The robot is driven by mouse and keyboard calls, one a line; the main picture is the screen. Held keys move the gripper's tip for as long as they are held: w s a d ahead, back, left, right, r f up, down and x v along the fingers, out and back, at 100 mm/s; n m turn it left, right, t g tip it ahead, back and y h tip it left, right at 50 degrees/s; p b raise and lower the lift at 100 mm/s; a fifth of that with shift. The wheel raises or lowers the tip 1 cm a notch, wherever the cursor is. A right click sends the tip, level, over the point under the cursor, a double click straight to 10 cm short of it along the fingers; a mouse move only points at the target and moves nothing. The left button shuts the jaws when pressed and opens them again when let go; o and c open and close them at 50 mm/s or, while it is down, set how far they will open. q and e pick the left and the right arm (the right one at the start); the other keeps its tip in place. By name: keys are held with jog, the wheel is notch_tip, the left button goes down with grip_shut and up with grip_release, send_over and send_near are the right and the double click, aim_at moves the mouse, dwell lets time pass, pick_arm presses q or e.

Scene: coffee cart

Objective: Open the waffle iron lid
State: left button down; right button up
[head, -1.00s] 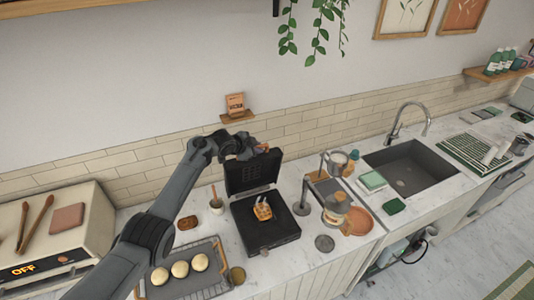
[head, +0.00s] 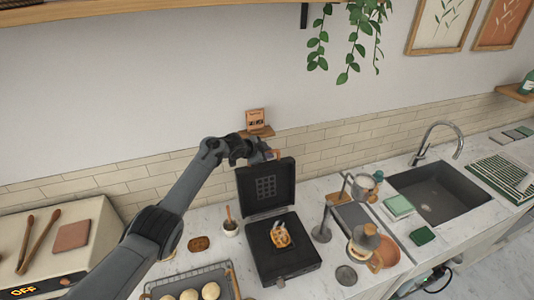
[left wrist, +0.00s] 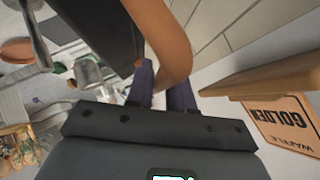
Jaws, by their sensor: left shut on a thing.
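The black waffle iron (head: 290,264) stands on the counter with its lid (head: 268,190) raised steeply at the back, so the gridded inner face shows. A golden waffle (head: 282,238) lies in the base. My left gripper (head: 268,155) is at the lid's top edge and partly hides that area. In the left wrist view my left gripper's purple fingers (left wrist: 162,98) are closed around the curved brown lid handle (left wrist: 166,30). My right gripper is in neither current view.
Left of the iron are a small cup (head: 230,229) and a tray (head: 228,277) with round pale buns. Right of it are a metal stand (head: 321,234) and a glass pot (head: 363,243). A small wooden shelf (head: 262,132) with a box is on the wall close behind the gripper.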

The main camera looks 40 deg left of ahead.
pick_arm(q)
jog(key=shift+a, duration=0.1)
dwell(0.4)
jog(key=c, duration=1.1)
grip_release()
jog(key=shift+v, duration=0.9)
jog(key=v, duration=0.9)
